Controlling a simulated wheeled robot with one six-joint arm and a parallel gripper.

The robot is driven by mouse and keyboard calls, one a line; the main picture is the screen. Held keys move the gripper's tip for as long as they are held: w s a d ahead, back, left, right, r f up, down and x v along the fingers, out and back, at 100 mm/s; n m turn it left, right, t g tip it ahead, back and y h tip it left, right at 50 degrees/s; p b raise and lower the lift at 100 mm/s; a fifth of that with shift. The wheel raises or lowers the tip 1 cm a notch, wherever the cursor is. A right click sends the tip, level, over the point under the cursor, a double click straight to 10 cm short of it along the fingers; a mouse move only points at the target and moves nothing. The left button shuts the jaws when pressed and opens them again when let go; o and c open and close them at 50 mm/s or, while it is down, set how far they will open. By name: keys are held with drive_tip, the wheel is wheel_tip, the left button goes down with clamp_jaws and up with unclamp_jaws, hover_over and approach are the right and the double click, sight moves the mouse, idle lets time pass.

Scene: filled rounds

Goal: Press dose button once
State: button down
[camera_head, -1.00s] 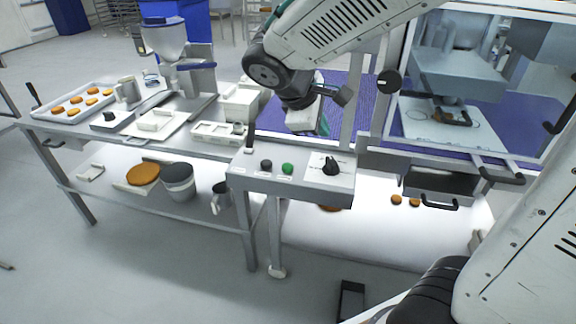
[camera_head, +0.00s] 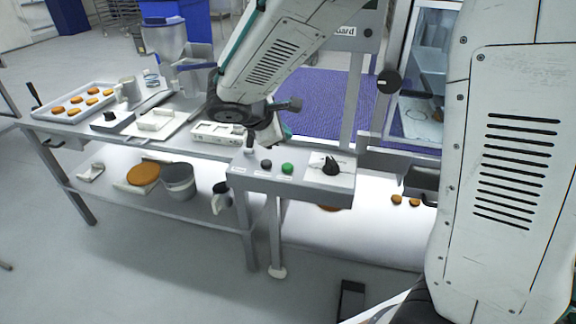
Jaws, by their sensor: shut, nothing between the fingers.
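The control panel (camera_head: 310,182) is a light grey box at the front right end of the table. It carries a green button (camera_head: 287,168), a dark button (camera_head: 266,164) left of it, and a black rotary knob (camera_head: 331,166) at its right. The labels are too small to read, so I cannot tell which one is the dose button. My gripper (camera_head: 268,139) points down just behind and above the panel's left part, apart from both buttons. It is shut and empty; my wrist partly hides it.
A black lever (camera_head: 249,141) stands at the panel's left rear, close to my gripper. A hopper machine (camera_head: 168,42) and a tray of biscuits (camera_head: 66,114) stand farther left. An upright post (camera_head: 356,90) rises behind the panel.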

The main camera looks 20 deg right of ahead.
sight(284, 168)
drive_tip(key=shift+f, duration=3.55)
drive_tip(key=shift+f, duration=0.15)
drive_tip(key=shift+f, duration=0.25)
drive_tip(key=shift+f, duration=0.55)
drive_tip(key=shift+r, duration=1)
drive_tip(key=shift+r, duration=2.5)
